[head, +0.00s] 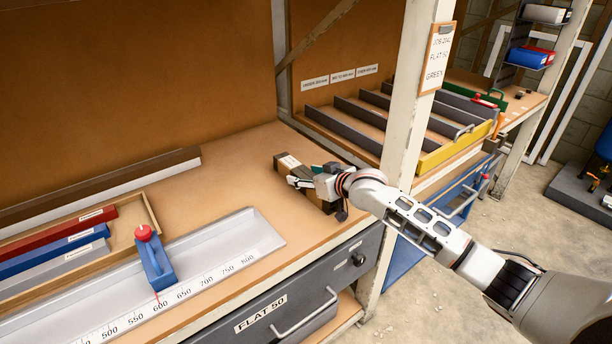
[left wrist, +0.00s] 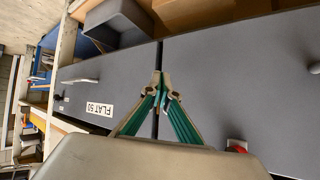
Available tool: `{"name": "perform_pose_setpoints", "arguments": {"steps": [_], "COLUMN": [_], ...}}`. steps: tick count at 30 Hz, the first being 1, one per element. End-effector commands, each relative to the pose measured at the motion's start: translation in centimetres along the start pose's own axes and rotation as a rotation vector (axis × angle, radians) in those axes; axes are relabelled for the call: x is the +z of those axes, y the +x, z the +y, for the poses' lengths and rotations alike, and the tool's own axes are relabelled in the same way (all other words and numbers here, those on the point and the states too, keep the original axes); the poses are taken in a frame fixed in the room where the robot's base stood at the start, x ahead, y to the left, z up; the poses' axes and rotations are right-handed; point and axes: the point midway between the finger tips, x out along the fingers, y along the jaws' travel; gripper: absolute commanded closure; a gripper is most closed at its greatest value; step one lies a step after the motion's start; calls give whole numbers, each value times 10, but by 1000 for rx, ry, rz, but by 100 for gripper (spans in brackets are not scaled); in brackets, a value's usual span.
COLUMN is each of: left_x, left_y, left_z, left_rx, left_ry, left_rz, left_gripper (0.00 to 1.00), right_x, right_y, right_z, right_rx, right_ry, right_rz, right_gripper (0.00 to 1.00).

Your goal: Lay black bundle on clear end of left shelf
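A dark block-shaped bundle (head: 287,163) with a pale label lies on the wooden worktop, at the right end of the left bay. My right gripper (head: 308,178) reaches over it from the right, with its fingers at the bundle's sides and hiding its middle. Whether they press on it I cannot tell. My left gripper (left wrist: 160,76) is outside the head view. In the left wrist view its fingertips meet, with nothing seen between them, in front of grey drawer fronts.
A steel rule tray (head: 262,236) with a blue stop (head: 154,262) lies left of the bundle. Red, blue and grey bars (head: 50,262) lie behind it. A white post (head: 405,110) stands close to my right arm. Slotted dividers (head: 345,125) fill the bay beyond. A FLAT 50 drawer (head: 290,308) is below.

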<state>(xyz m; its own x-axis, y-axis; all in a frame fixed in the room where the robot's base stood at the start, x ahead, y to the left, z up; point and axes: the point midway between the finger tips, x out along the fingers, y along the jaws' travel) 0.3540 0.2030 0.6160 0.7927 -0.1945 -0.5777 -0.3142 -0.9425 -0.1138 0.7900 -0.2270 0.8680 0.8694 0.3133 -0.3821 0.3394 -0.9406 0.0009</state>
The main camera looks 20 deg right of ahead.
Motion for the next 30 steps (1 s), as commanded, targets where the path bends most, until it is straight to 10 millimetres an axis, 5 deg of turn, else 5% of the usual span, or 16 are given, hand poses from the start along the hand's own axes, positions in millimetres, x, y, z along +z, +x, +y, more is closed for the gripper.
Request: {"name": "perform_pose_setpoints", "arguments": {"steps": [8,21,30], "left_x": [-4,-18,-24], "left_y": [-1,-10,-12], "left_z": [-1,-2,-3], "left_rx": [-1,1,0], "left_ry": [-1,-4,-3], "left_rz": [2,7,13], "left_gripper": [100,100,100], "right_x": [-2,-3,-2], "right_y": [-12,-95,-120], "right_z": [0,0,0], "right_rx": [0,1,0], "right_ry": [0,-2,0], "right_rz": [1,0,1], "right_gripper": [46,46,46]}}
